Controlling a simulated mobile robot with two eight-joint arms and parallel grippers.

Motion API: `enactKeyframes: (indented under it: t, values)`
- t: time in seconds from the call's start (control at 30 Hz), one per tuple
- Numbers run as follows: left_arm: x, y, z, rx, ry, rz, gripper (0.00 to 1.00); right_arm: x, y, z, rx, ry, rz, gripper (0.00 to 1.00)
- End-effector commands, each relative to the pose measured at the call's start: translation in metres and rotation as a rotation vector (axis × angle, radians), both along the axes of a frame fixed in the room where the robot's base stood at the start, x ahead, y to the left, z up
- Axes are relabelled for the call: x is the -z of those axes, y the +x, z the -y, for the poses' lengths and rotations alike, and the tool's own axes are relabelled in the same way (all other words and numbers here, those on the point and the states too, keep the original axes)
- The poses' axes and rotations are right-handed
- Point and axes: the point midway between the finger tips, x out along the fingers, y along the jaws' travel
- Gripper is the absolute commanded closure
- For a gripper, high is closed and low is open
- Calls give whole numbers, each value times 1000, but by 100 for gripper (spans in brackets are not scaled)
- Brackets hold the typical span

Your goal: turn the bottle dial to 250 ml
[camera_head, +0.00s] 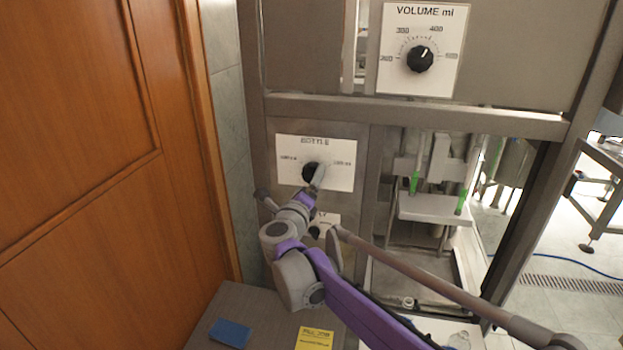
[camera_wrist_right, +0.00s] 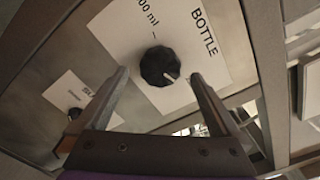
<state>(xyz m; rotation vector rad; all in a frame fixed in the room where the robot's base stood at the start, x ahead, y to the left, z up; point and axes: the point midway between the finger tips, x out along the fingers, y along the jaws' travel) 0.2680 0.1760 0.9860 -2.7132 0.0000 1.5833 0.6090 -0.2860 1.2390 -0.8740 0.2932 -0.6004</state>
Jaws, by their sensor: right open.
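The bottle dial (camera_head: 312,172) is a black knob on a white plate headed BOTTLE (camera_head: 341,174), with one ml mark on each side, too small to read fully. In the right wrist view the dial (camera_wrist_right: 160,62) shows a white pointer aimed to the lower right, away from the label ending "00 ml" at its upper left. My right gripper (camera_head: 318,182) is at the dial, partly covering the plate. In the wrist view its open fingers (camera_wrist_right: 158,74) lie on either side of the dial; I cannot tell whether they touch it. My left gripper is out of view.
A volume dial (camera_head: 421,59) sits higher on the right. A smaller knob (camera_wrist_right: 74,113) is on a plate below the bottle dial. A wooden door (camera_head: 90,170) stands left. Green-tipped nozzles (camera_head: 414,183) are right. Yellow (camera_head: 314,339) and blue (camera_head: 230,333) pieces lie on the surface below.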

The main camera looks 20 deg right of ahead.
Motion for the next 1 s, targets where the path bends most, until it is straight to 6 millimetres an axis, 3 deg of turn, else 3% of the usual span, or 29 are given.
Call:
enactKeyframes:
  t: [0.2, 0.37, 1.0]
  values:
    - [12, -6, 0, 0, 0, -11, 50, 3, -36, -27, -3, 1, -3, 0]
    - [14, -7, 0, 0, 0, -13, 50, 2, -49, -37, -2, 1, -1, 0]
    - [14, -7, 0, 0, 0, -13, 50, 1, -53, -40, 0, 0, 0, 0]
